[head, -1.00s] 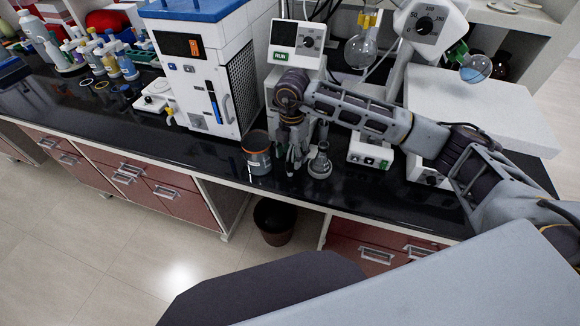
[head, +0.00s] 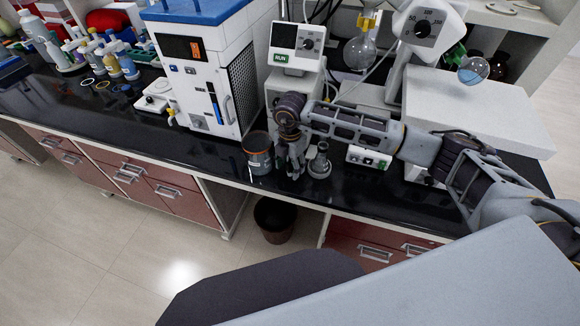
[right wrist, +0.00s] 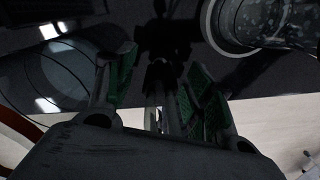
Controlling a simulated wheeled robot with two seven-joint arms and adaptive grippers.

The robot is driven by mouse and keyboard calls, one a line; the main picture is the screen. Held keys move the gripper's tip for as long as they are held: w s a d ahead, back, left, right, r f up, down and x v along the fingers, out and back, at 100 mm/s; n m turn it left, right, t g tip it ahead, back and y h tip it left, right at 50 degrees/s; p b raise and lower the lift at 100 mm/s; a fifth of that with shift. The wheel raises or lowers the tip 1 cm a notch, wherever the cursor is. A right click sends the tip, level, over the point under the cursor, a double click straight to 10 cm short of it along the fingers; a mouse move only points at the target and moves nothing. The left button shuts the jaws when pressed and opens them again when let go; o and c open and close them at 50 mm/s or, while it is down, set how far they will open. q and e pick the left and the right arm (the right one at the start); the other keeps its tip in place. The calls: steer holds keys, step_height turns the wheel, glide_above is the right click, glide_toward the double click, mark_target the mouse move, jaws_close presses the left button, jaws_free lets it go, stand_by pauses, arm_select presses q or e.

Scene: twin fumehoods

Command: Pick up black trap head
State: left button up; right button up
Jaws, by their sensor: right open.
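In the right wrist view the gripper (right wrist: 160,88) is open, with green pads on both sides. A slim dark piece, seemingly the black trap head (right wrist: 159,76), shows between the pads with pale stems below it. I see no clear grip on it. In the head view the gripper hides it. My left gripper is not in view.
Behind are a rotary device (head: 297,42) and a white-blue instrument (head: 205,75). A bin (head: 273,218) stands on the floor below the bench edge.

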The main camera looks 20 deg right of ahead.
mark_target(290, 162)
steer(key=shift+c, duration=0.4)
steer(key=c, duration=1)
steer(key=shift+r, duration=0.1)
step_height(290, 162, up, 8)
steer(key=shift+r+b, duration=0.25)
steer(key=shift+b, duration=0.6)
steer(key=shift+r, duration=0.7)
steer(key=shift+d, duration=0.1)
